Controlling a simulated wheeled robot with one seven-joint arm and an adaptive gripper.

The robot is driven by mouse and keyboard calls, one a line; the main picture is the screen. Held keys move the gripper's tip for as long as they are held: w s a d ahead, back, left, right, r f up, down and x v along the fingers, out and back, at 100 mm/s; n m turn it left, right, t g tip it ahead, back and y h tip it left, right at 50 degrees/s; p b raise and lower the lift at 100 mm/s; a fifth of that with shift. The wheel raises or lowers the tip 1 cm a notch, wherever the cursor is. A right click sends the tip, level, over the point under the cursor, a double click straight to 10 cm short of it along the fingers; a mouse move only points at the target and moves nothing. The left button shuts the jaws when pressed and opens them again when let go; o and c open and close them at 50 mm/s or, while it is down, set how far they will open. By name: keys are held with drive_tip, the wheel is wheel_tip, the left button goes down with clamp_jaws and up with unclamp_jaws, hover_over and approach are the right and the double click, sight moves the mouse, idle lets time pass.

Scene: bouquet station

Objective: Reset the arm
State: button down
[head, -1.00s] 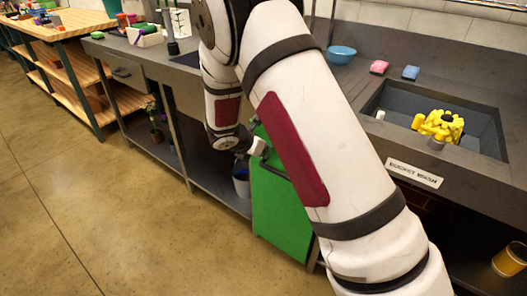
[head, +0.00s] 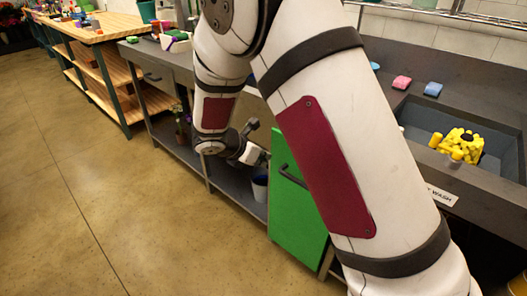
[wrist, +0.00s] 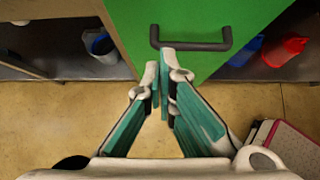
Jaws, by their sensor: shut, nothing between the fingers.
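My gripper (wrist: 162,85) is shut and empty in the wrist view, its fingertips nearly together. It points at a green cabinet door (wrist: 215,20) with a dark bar handle (wrist: 190,43). The fingertips show just below the handle in the picture; I cannot tell whether they touch the door. In the head view my gripper (head: 254,140) hangs in front of the counter, left of the green door (head: 293,220). My white arm with dark red panels fills the middle of that view and hides part of the counter.
The sink (head: 480,125) holds a yellow object (head: 458,144). A pink sponge (head: 402,82) and a blue sponge (head: 433,89) lie behind it. A bucket (head: 260,188) stands on the lower shelf. A wooden workbench (head: 100,30) stands back left. The floor (head: 100,190) at left is open.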

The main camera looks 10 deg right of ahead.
drive_tip(key=s+d+r+m+g+y, duration=0.1)
drive_tip(key=s+d+r+m, duration=0.2)
drive_tip(key=s+r+m, duration=0.3)
drive_tip(key=s+d+r+m+g, duration=0.1)
drive_tip(key=s+d+r+m, duration=0.2)
drive_tip(key=s+r, duration=0.3)
drive_tip(key=s+d+r+m+g+y, duration=0.1)
drive_tip(key=s+d+r+m+g, duration=0.1)
drive_tip(key=s+d+r+m, duration=0.45)
drive_tip(key=s+a+m+y, duration=0.3)
drive_tip(key=s+a+m, duration=0.15)
drive_tip(key=s, duration=0.75)
drive_tip(key=s+a+m+y, duration=0.2)
drive_tip(key=s+a+m, duration=0.25)
drive_tip(key=s, duration=0.75)
wheel_tip(320, 180, up, 18)
drive_tip(key=t+p, duration=0.3)
drive_tip(key=p, duration=1.3)
drive_tip(key=shift+w+d, duration=0.25)
drive_tip(key=shift+w, duration=0.15)
